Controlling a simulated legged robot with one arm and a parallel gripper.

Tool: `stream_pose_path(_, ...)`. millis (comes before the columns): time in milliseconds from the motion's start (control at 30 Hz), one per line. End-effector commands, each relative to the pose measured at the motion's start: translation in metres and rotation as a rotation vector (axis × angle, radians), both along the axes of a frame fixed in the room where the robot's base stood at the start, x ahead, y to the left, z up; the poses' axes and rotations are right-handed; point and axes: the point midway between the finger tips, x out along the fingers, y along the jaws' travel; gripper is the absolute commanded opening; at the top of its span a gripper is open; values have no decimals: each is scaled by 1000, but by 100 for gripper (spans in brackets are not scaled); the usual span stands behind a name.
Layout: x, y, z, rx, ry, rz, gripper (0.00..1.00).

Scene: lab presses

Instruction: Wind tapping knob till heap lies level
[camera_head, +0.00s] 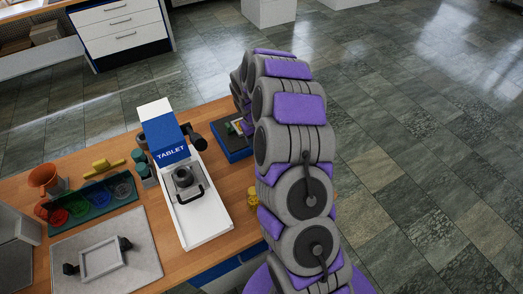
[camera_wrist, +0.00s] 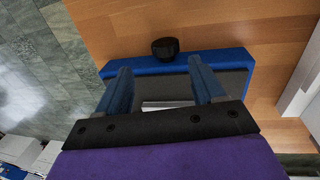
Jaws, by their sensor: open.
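In the wrist view a dark round knob (camera_wrist: 164,48) stands at the edge of a blue-framed device (camera_wrist: 225,56) with a grey top. My gripper (camera_wrist: 159,70) is open over this device, its two blue fingers apart and nothing seen between their tips. The knob lies beyond the fingertips, apart from them. A white edge shows low between the fingers. In the head view the blue device (camera_head: 238,153) is at the table's right side, partly hidden by my arm, with small green and pale items on it. My gripper is hidden there. No heap can be made out.
A white and blue press marked TABLET (camera_head: 206,218) stands mid-table, left of the blue device. Coloured dishes in a rack (camera_head: 94,208), an orange funnel (camera_head: 45,178) and a grey mat (camera_head: 143,262) with a framed plate lie left. Yellow pieces (camera_head: 253,199) sit near my arm.

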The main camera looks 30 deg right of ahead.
Motion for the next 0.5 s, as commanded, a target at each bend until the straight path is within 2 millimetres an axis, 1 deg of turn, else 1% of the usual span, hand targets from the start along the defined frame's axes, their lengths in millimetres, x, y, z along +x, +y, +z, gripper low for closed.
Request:
stream_pose_path(33, -1, 0, -12, -1, 3, 1, 68)
stream_pose_path(200, -1, -1, -42, -5, 5, 1, 68)
stream_pose_path(400, 0, -6, -66, -3, 1, 1, 68)
stream_pose_path(500, 0, -9, -72, -1, 2, 1, 68)
